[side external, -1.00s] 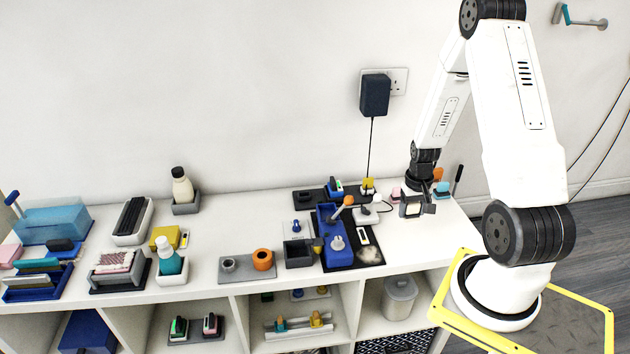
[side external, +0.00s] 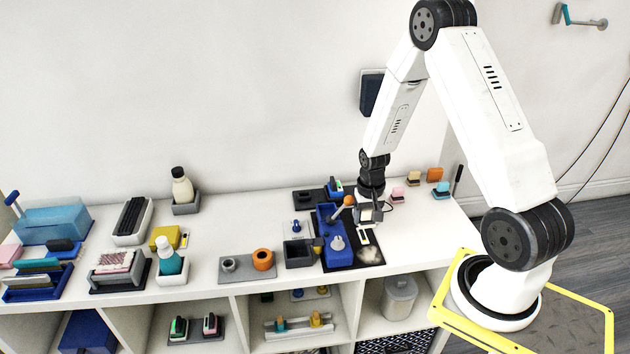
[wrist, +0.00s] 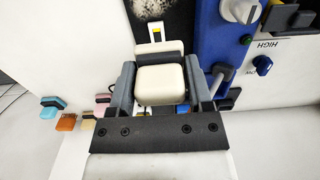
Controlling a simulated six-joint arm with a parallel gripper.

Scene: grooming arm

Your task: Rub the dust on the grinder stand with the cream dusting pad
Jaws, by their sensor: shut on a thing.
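My gripper (side external: 370,214) is shut on the cream dusting pad (wrist: 160,85), which sits between its two fingers in the wrist view. In the side view the gripper is beside the right part of the grinder stand, a blue body (side external: 330,240) with a dark mat (side external: 345,267). A pale grey dust patch (side external: 370,255) lies on the mat's front right part, in front of the gripper. In the wrist view the dust (wrist: 170,14) shows at the top edge, ahead of the pad and apart from it. The gap between pad and surface cannot be judged.
Small coloured pads, including an orange one (side external: 434,174) and a blue one (side external: 441,190), stand to the right. A dark open box (side external: 298,254) is left of the grinder.

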